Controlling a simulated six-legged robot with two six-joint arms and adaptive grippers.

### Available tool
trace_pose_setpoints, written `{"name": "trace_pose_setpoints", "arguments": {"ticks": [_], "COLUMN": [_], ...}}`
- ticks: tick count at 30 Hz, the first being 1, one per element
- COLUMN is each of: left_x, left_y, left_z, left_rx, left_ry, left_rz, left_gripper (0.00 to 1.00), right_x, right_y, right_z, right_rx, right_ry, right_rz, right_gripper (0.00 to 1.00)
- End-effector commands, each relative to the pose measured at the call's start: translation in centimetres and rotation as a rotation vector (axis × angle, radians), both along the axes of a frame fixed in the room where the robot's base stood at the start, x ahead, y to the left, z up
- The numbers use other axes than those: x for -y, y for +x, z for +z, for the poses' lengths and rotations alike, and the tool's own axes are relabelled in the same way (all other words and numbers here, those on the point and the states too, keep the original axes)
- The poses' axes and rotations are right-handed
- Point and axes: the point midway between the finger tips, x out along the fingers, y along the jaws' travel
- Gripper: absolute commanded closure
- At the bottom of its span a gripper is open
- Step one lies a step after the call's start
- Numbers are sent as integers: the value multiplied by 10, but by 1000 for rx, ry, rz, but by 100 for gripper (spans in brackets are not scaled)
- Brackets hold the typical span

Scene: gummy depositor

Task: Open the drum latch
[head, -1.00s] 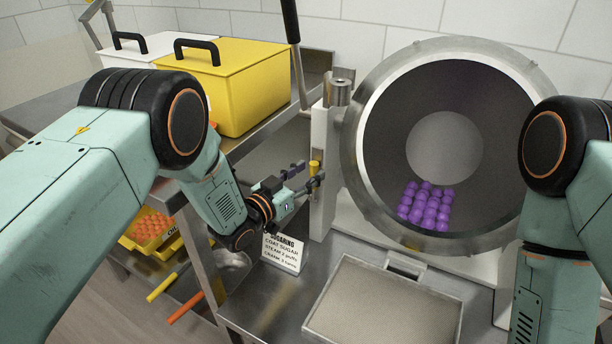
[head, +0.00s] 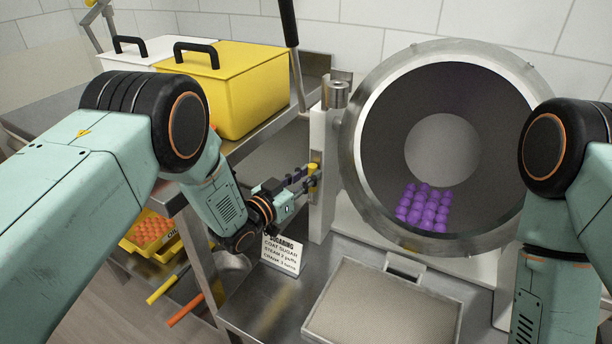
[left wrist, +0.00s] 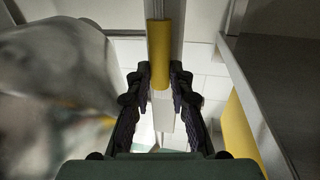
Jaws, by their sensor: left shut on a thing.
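The drum (head: 352,150) is a big metal-rimmed bowl facing me, with purple gummies (head: 424,207) lying in its lower part. A yellow latch handle (head: 314,168) stands upright on the pale post left of the drum rim. My left gripper (head: 312,180) reaches it from the left and is shut on it. In the left wrist view the yellow handle (left wrist: 160,42) comes down between the two fingertips (left wrist: 160,82). The fingers hide part of the handle. My right arm shows at the right edge, but its gripper is out of the picture.
A flat tray (head: 318,318) lies in front of the drum. A sugaring sign (head: 283,254) stands just below my left gripper. Yellow (head: 240,85) and white (head: 138,50) lidded bins stand on the shelf at the back left. Orange gummies (head: 150,230) sit in a low yellow tray.

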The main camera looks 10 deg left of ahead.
Motion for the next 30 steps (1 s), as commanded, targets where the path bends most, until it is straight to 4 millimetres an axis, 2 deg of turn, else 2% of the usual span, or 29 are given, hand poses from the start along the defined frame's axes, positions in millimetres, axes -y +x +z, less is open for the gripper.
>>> {"name": "trace_pose_setpoints", "arguments": {"ticks": [8,14,30], "left_x": [-1,-3,-16], "left_y": [1,-2,-32], "left_z": [3,0,-19], "left_rx": [9,50,383], "left_ry": [-3,-20,-158], "left_rz": [2,3,4], "left_gripper": [100,100,100], "right_x": [0,0,0], "right_y": [0,0,0], "right_z": [0,-8,-66], "right_rx": [0,0,0], "right_ry": [0,0,0], "right_rz": [0,0,0], "right_gripper": [42,42,42]}}
